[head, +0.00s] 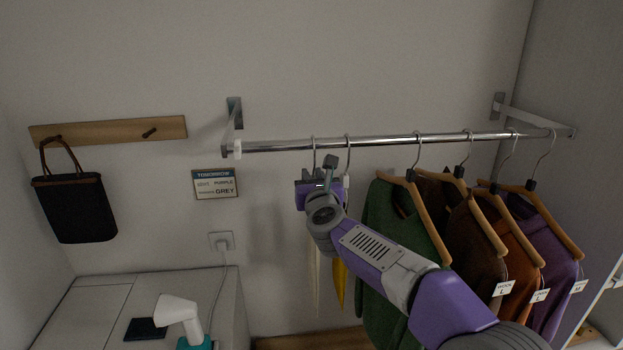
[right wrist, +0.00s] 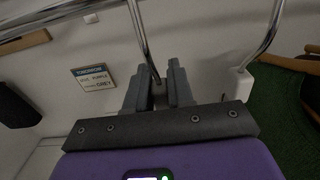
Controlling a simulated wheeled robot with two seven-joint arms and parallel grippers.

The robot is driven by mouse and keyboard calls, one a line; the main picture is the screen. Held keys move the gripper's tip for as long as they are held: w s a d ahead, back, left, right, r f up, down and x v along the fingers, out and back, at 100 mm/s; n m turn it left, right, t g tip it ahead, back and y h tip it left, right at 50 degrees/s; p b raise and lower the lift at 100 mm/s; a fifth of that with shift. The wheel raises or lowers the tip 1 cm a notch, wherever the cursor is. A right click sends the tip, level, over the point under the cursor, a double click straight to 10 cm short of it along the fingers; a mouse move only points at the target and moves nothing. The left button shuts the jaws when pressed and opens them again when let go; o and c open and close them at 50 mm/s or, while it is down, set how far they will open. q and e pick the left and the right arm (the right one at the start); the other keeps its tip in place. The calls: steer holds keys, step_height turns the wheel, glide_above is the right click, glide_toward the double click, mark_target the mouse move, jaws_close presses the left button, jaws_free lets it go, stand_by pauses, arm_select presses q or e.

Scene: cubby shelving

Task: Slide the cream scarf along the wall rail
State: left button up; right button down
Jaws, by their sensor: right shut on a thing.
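The wall rail (head: 380,142) is a chrome bar on two brackets. The cream scarf (head: 314,275) hangs from a hook near its left part and is mostly hidden behind my right gripper (head: 322,182). In the right wrist view the gripper (right wrist: 160,88) has its fingers on either side of the thin metal hook stem (right wrist: 146,52) and is shut on it. The hook still loops over the rail in the head view. A yellow scarf (head: 338,285) hangs just right of the cream one, partly hidden by my arm. My left gripper is not in view.
Several garments on wooden hangers, starting with a green one (head: 378,215), fill the rail to the right. A sign (head: 215,183) and a black bag (head: 75,207) hang on the wall.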

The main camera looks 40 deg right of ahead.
steer(key=c, duration=0.9)
jaws_free()
steer(key=v, duration=0.7)
steer(key=shift+s+b, duration=0.3)
steer(key=shift+b, duration=0.05)
steer(key=shift+a, duration=0.15)
